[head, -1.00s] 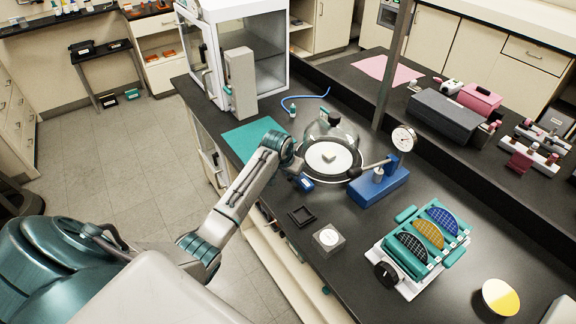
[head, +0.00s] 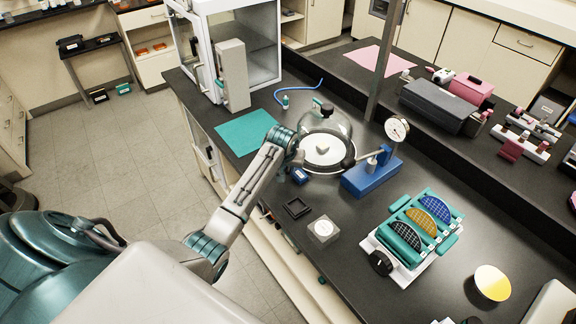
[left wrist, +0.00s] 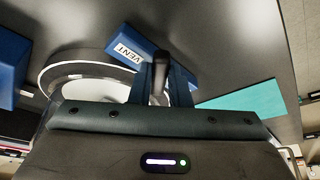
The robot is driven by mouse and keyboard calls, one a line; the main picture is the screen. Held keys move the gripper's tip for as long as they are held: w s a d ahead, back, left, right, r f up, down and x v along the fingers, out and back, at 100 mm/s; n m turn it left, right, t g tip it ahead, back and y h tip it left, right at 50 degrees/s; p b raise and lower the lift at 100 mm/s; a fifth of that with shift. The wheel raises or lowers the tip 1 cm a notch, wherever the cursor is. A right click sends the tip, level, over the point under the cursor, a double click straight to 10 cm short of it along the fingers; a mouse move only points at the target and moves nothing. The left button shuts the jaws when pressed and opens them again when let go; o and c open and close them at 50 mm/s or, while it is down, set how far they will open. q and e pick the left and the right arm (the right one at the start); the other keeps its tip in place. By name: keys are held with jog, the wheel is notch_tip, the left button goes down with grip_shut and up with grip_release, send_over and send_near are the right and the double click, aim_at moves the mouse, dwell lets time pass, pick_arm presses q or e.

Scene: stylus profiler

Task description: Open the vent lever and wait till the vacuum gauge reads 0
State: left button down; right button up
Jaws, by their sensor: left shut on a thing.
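The vent block (left wrist: 128,52) is a small blue block with a white VENT label in the left wrist view. It also shows in the head view (head: 300,176), at the near edge of the bell-jar plate. The dark round-tipped vent lever (left wrist: 159,68) stands between the fingers of my left gripper (left wrist: 160,82), which is shut on it. In the head view my left gripper (head: 294,160) is partly hidden by its own wrist. The white round vacuum gauge (head: 397,128) stands on a blue base (head: 370,178); its needle is too small to read. My right gripper is not in view.
A glass bell jar (head: 326,125) covers a pale piece on a white plate. A black-knobbed lever (head: 349,162) projects from the gauge base towards it. A teal mat (head: 243,131) lies left, and a wafer rack (head: 412,236) stands front right.

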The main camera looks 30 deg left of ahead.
pick_arm(q)
jog(key=c, duration=1.4)
grip_release()
jog(key=shift+r, duration=0.1)
jog(key=shift+o, duration=0.2)
jog(key=b+v, duration=0.3)
jog(key=v, duration=0.7)
jog(key=shift+s+r, duration=0.15)
jog(key=shift+r, duration=0.2)
jog(key=shift+d+f, duration=0.1)
